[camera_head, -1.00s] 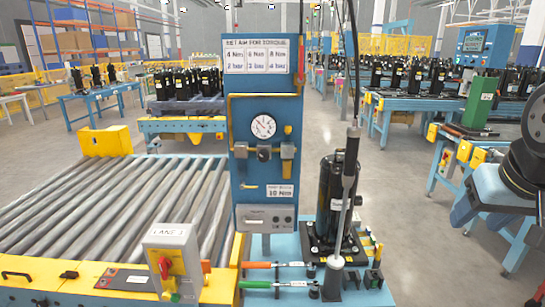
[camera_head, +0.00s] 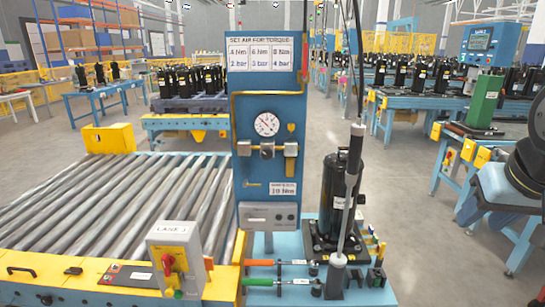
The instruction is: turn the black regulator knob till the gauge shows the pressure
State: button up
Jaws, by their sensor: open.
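The black regulator knob (camera_head: 267,151) sits on the blue panel (camera_head: 249,172), just below the round white pressure gauge (camera_head: 266,124). The gauge has a thin needle, but it is too small to read a pressure. A white chart (camera_head: 265,54) at the panel's top is headed "SET AIR FOR TORQUE" and pairs Nm values with 2, 3 and 4 bar. A small white label (camera_head: 283,189) sits lower on the panel; its text is blurred. My gripper is not in view, and nothing touches the knob.
A roller conveyor (camera_head: 120,205) lies left of the panel. A black compressor (camera_head: 338,190) and an upright tool (camera_head: 350,185) stand right of it. A lane switch box (camera_head: 174,245) and screwdrivers (camera_head: 275,281) are in front. The floor (camera_head: 420,220) at right is open.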

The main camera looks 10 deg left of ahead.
aim_at(267, 152)
jog(key=u, duration=0.95)
jog(key=i, duration=0.1)
jog(key=z, duration=2.75)
jog(key=k, duration=1.3)
jog(key=u, duration=1.15)
jog(key=i, duration=0.5)
